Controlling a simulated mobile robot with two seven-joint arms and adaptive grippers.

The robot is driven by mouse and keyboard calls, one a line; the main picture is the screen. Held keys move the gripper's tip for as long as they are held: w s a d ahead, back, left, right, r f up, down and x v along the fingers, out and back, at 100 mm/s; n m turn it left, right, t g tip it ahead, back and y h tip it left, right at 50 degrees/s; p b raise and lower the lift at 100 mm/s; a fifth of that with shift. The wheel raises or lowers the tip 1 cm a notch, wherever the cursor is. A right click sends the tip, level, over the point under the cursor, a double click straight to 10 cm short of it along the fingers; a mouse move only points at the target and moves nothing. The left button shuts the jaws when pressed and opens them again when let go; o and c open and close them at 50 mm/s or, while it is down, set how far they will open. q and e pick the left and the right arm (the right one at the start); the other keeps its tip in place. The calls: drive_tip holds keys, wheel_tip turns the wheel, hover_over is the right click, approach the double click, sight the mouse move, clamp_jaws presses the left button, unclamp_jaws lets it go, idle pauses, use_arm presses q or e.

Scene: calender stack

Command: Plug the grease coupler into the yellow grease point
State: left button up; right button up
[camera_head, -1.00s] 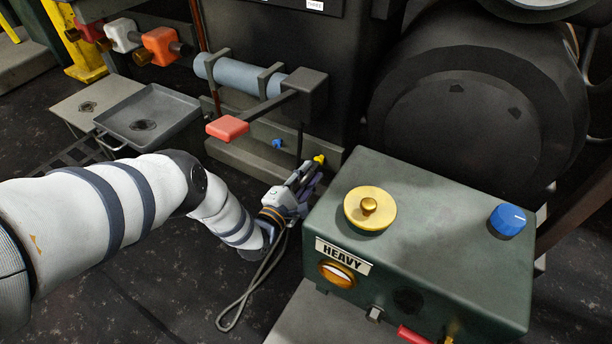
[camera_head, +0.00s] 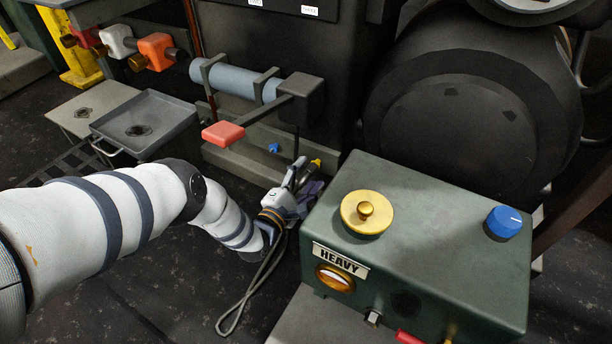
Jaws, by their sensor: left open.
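The yellow grease point (camera_head: 317,163) is a small nub low on the machine's base, just behind the green box. A blue point (camera_head: 273,148) sits to its left. My left gripper (camera_head: 303,177) is close in front of the yellow point, beside the green box's left edge. Its jaws are open; their tips are small and partly hidden, so I cannot tell whether they touch anything. A grey hose (camera_head: 243,302) loops on the floor below the gripper. I cannot make out the grease coupler. My right gripper is not in view.
The green box (camera_head: 440,225) marked HEAVY, with a yellow knob (camera_head: 366,212) and blue dial (camera_head: 504,222), stands right of the gripper. A red-ended lever (camera_head: 223,134) juts out above left. A grey tray (camera_head: 172,116) is farther left. Dark floor lies in front.

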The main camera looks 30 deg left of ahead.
sight(297, 188)
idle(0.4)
use_arm(q)
drive_tip(key=s+p, duration=0.2)
drive_tip(key=shift+s, duration=0.35)
drive_tip(key=shift+s+d+p, duration=0.2)
drive_tip(key=shift+s+p, duration=0.85)
drive_tip(key=shift+s, duration=1.1)
